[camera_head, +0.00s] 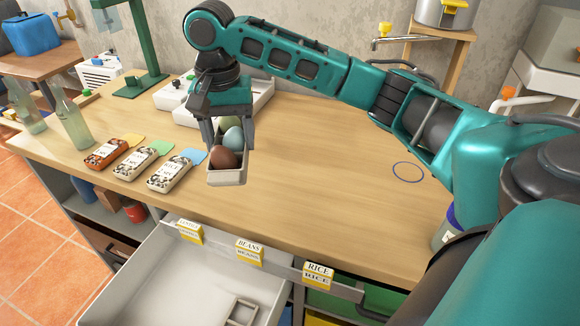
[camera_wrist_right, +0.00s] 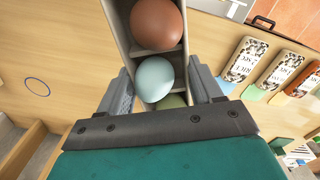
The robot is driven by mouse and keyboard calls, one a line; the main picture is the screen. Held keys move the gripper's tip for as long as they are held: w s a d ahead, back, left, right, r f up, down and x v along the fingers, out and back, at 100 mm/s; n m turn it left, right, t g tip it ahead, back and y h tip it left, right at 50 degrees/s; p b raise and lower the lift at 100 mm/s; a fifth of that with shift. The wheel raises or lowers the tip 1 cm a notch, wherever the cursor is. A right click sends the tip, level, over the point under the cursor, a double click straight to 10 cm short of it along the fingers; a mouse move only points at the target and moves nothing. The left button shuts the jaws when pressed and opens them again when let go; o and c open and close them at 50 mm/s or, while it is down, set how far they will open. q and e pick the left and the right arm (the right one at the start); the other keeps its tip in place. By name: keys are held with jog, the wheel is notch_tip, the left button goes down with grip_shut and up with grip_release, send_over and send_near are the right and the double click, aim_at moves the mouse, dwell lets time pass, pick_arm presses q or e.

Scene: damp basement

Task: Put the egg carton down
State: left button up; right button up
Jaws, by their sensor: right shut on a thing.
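The egg carton (camera_head: 228,178) is a narrow grey tray with a brown egg (camera_head: 224,159), a pale blue egg (camera_head: 233,138) and a green egg (camera_head: 226,123) in a row. My right gripper (camera_head: 227,140) is shut on the carton, with a finger on each long side. In the right wrist view the carton (camera_wrist_right: 117,30) runs up between the two fingers, with the brown egg (camera_wrist_right: 157,22) at the far end. The carton appears to be over the wooden worktop; whether its underside touches the wood is unclear. My left gripper is not in view.
Three labelled packets, orange (camera_head: 106,154), green-tabbed (camera_head: 138,164) and blue-tabbed (camera_head: 170,174), lie left of the carton. An open drawer (camera_head: 180,282) juts out in front. A white tray (camera_head: 262,98) stands behind. The worktop (camera_head: 320,170) is clear to the right, around a drawn blue ring (camera_head: 408,164).

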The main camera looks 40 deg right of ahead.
jog(key=d+r+m, duration=0.2)
jog(key=d+r, duration=0.1)
jog(key=d, duration=0.3)
jog(key=d+r+m, duration=0.3)
jog(key=d, duration=0.3)
jog(key=f, duration=1.3)
jog(key=s+f+p, duration=0.1)
jog(key=f, duration=0.6)
jog(key=shift+d, duration=0.2)
jog(key=shift+f, duration=0.15)
jog(key=o, duration=1)
jog(key=shift+o, duration=0.2)
notch_tip(320, 180, up, 12)
